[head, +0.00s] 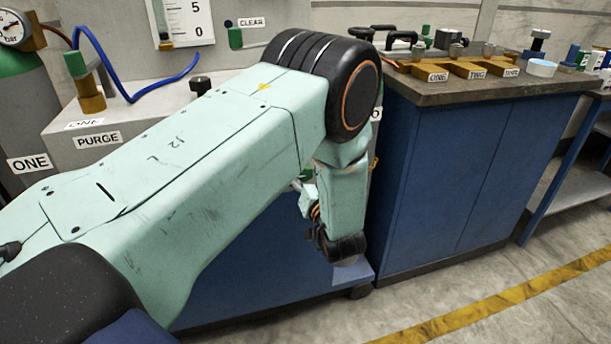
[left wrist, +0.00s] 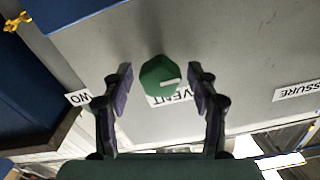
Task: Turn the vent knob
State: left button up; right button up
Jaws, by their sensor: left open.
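The vent knob (left wrist: 160,76) is a green, many-sided knob with a pale mark on its face. My left gripper (left wrist: 160,84) is open, with one finger on each side of the knob. Gaps show between both fingers and the knob; I cannot tell how deep the fingertips reach. In the head view my left arm hides the knob and most of the gripper. My right gripper is in neither view.
A blue cabinet (head: 452,185) with a dark worktop stands right of my left arm. A PURGE label (head: 98,140), a blue hose (head: 155,88) and a gauge (head: 12,28) are at the left. Open floor with a yellow stripe (head: 500,298) lies at lower right.

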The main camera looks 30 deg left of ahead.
pick_arm(q)
jog(key=shift+a, duration=0.1)
jog(key=c, duration=1.2)
jog(key=m+p, duration=0.2)
jog(key=m, duration=0.1)
jog(key=shift+m+p, duration=0.35)
jog(key=shift+m, duration=0.05)
jog(key=m+p, duration=0.2)
jog(key=m, duration=0.2)
jog(key=shift+w, duration=0.1)
jog(key=m+p, duration=0.1)
jog(key=m, duration=0.4)
jog(key=shift+f, duration=0.2)
jog(key=shift+f+m+p, duration=0.1)
jog(key=shift+m+p, duration=0.25)
jog(key=shift+m, duration=2.15)
